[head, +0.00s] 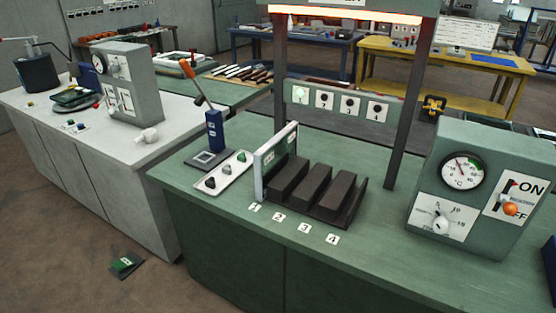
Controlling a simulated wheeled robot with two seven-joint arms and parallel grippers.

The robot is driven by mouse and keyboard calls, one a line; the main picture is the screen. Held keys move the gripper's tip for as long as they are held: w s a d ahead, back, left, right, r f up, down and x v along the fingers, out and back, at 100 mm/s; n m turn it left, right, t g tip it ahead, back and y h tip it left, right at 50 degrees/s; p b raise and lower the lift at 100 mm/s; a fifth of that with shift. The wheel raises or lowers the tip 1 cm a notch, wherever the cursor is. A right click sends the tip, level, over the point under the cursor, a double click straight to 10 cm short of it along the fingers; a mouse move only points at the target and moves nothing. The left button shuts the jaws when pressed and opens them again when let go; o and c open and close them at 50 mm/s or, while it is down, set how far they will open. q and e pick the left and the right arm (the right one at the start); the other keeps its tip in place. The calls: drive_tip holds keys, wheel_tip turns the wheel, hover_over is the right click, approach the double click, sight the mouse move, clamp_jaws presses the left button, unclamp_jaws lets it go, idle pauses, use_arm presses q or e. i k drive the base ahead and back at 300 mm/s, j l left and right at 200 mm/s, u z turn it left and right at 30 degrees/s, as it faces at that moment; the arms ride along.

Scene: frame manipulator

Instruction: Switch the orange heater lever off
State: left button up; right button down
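A green control box (480,185) stands at the right end of the green bench. On its right panel (519,192), marked ON at the top, a small lever with a round orange knob (510,209) sits below the ON word. The smaller lettering is too small to read. A second lever with an orange grip (187,68) leans up and left from a blue post (214,130) at the bench's left. An overhead bar (345,14) glows orange at the top. Neither of my grippers shows in this view.
The box also carries a dial gauge (462,171) and a rotary knob (438,226). Dark blocks (325,192) in a frame and a white tray (223,176) occupy the bench's middle and left. Upright posts (408,100) rise behind. The bench front (345,255) is clear.

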sight(510, 208)
drive_tip(key=z, duration=1.45)
drive_tip(key=j+z, duration=0.7)
drive_tip(key=k+j, duration=0.05)
